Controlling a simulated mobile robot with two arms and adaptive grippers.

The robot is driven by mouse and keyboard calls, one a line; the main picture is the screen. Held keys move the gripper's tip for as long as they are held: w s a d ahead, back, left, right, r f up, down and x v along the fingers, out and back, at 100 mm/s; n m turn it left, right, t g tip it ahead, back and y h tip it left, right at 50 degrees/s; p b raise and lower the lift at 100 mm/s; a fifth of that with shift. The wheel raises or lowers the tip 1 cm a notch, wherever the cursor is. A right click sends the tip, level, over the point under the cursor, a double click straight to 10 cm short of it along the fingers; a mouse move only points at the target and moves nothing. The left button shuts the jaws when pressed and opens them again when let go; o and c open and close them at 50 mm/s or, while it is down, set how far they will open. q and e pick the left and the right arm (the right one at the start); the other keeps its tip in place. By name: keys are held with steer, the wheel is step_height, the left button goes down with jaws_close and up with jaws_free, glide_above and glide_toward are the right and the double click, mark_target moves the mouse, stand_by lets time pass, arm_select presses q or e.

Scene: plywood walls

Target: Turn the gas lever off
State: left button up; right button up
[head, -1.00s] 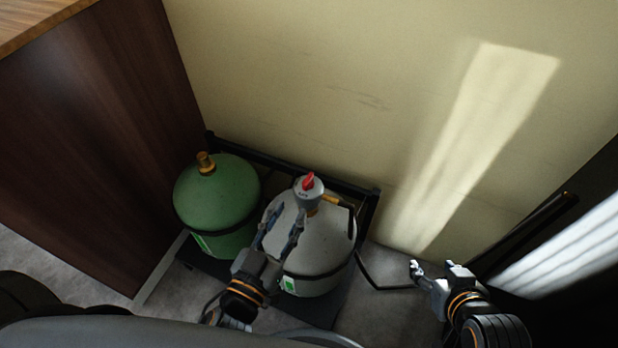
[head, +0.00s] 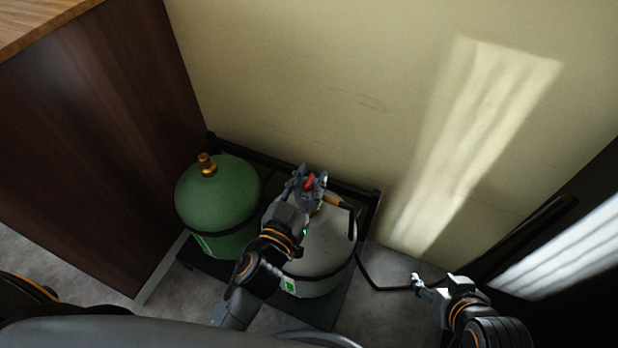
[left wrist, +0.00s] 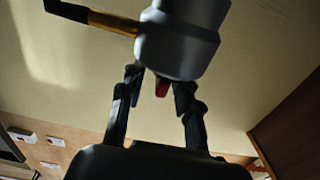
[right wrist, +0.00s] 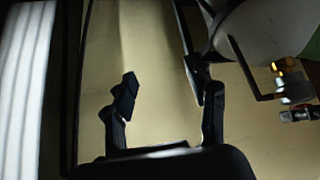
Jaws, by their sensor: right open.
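The red gas lever (head: 309,182) sits on a grey regulator on top of the white gas tank (head: 335,240). My left gripper (head: 310,177) is over the regulator, with one finger on each side of the lever. In the left wrist view the red lever (left wrist: 161,87) shows between the two fingertips, with small gaps beside it, below the grey regulator (left wrist: 178,45). I cannot tell whether a finger touches it. My right gripper (head: 417,283) is open and empty, right of the tank; its spread fingers show in the right wrist view (right wrist: 160,85).
A green tank (head: 215,200) with a brass valve stands left of the white one in a black rack (head: 365,215). A dark wooden cabinet (head: 95,140) is at left, a beige wall (head: 330,80) behind. A black bent pipe (head: 385,287) runs near my right gripper.

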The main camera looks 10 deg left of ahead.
arm_select(q)
jaws_close()
